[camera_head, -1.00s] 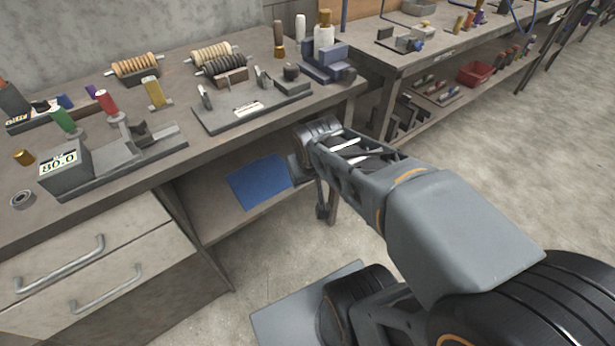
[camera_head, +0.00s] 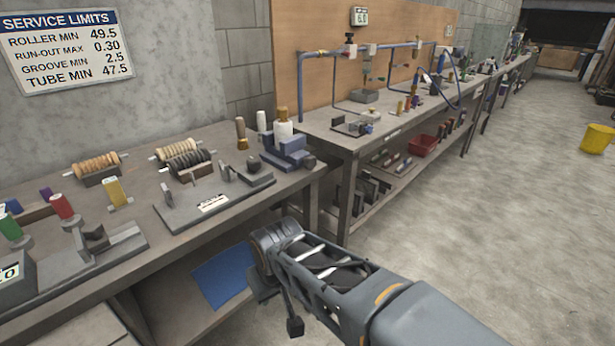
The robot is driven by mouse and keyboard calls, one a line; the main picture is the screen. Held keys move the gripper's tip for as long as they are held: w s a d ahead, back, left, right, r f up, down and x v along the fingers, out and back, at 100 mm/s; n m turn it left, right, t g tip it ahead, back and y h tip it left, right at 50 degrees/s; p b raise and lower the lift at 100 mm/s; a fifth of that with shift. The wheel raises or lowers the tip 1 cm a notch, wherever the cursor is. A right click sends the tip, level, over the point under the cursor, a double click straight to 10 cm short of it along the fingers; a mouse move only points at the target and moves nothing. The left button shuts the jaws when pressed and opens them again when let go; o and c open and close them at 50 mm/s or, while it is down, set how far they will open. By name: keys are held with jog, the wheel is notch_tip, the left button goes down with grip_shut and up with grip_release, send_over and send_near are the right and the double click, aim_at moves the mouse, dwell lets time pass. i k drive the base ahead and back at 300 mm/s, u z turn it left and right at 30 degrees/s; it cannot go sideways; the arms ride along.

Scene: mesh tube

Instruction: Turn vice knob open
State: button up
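A blue-grey vice (camera_head: 288,152) stands at the right end of the near workbench, close to its front right corner. A small dark part shows at its right front side; it is too small to tell whether it is the knob. My gripper (camera_head: 278,308) hangs at the end of my arm, in front of the bench and below its top, apart from the vice. Its fingers are small and partly hidden, and their opening is unclear. I see nothing held in it.
The workbench (camera_head: 150,170) carries a grey fixture plate (camera_head: 180,208), roller racks and coloured handles. A wooden-handled tool (camera_head: 241,135) and white bottle (camera_head: 284,130) stand close by the vice. A second bench (camera_head: 350,143) adjoins at right.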

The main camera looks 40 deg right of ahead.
aim_at(309, 163)
jog(key=z, duration=2.3)
jog(key=k, duration=0.9)
jog(key=u, duration=1.25)
jog(key=i, duration=0.95)
